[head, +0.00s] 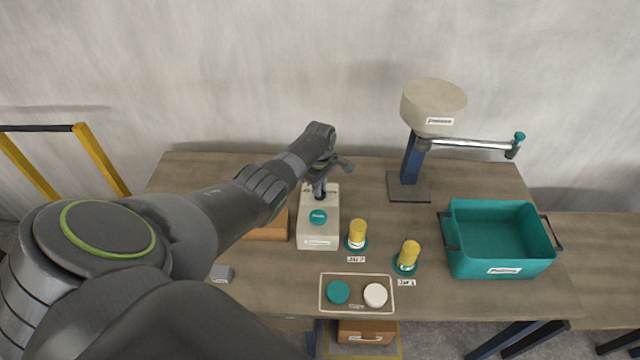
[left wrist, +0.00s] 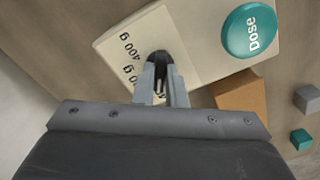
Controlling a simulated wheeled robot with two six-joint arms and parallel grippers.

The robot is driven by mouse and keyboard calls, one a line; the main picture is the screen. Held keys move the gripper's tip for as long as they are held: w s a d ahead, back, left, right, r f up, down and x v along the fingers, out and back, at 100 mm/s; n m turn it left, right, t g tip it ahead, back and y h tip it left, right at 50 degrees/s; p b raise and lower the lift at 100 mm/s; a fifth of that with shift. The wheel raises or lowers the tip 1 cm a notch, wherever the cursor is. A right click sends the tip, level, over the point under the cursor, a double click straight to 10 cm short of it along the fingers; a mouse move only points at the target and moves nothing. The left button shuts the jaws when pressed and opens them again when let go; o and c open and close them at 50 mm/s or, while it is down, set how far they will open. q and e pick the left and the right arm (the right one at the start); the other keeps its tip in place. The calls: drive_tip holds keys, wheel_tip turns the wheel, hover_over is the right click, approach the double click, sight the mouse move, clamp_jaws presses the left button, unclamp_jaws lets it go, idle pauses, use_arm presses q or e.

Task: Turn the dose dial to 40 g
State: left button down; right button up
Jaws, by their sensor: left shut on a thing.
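The cream dosing unit (head: 318,240) stands on the table, with a round teal Dose button (head: 318,216) on its top. In the left wrist view the button (left wrist: 249,30) lies at the upper right and the unit's face (left wrist: 195,35) fills the top. My left gripper (head: 319,192) reaches down to the far end of the unit. It is shut on the black dose dial (left wrist: 158,60). A "400 g" mark shows beside the dial; another mark ending in "0 g" is partly hidden by the fingers. I cannot read where the dial points.
Two yellow-filled jars (head: 357,232) (head: 408,254) stand right of the unit. A tray (head: 345,309) with a teal and a white lid lies in front. A teal bin (head: 500,262) and a hopper stand (head: 434,105) are at the right. An orange-brown block (head: 268,231) sits left of the unit.

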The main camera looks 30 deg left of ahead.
use_arm(q)
drive_tip(key=shift+w+a+r+n, duration=0.1)
drive_tip(key=shift+n, duration=0.3)
drive_tip(key=c, duration=1.5)
unclamp_jaws()
drive_tip(key=shift+r+p, duration=0.35)
drive_tip(key=shift+r, duration=0.05)
wheel_tip(320, 180, up, 5)
drive_tip(key=shift+f+p, duration=0.1)
drive_tip(key=shift+p, duration=0.45)
wheel_tip(320, 180, up, 12)
drive_tip(key=shift+f+b, duration=0.15)
drive_tip(key=shift+b, duration=0.4)
drive_tip(key=shift+f, duration=0.1)
